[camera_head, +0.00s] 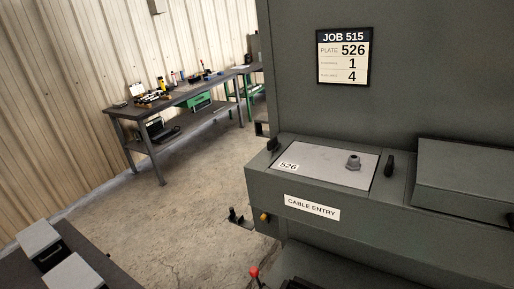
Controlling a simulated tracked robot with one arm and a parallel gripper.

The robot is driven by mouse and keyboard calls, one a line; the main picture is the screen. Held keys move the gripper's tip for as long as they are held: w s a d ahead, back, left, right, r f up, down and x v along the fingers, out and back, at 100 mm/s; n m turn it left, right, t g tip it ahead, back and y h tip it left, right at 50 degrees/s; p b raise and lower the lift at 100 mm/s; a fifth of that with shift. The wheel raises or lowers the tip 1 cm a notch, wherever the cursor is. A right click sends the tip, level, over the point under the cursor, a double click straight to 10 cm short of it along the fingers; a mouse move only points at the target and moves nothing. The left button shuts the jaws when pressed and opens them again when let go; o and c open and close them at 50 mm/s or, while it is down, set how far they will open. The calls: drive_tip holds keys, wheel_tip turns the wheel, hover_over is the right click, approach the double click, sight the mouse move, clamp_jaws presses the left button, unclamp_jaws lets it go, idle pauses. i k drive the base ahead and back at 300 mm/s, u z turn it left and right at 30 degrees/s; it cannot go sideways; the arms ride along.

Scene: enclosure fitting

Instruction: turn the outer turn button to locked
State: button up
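A light grey plate (328,164) marked 526, with a grey cable gland (353,162) on it, lies in the top of the dark green cable entry housing (380,235). One black turn button (389,165) stands just right of the plate, its long side running roughly along that edge and apparently clear of the plate. Another small black turn button (272,144) is at the plate's left end, by the housing's outer corner. It is too small to tell whether it overlaps the plate. My gripper is not in view.
A job sign (343,56) hangs on the tall panel behind. A raised dark box (464,182) stands right of the plate. A red-knobbed lever (254,272) is below. Grey boxes (40,240) sit lower left. A workbench (180,98) stands beyond open floor.

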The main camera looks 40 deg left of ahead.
sight(272, 145)
drive_tip(key=k, duration=1.05)
drive_tip(key=u, duration=0.55)
drive_tip(key=i, duration=1.85)
drive_tip(key=z, duration=0.7)
drive_tip(key=i, duration=0.3)
drive_tip(key=z, duration=0.3)
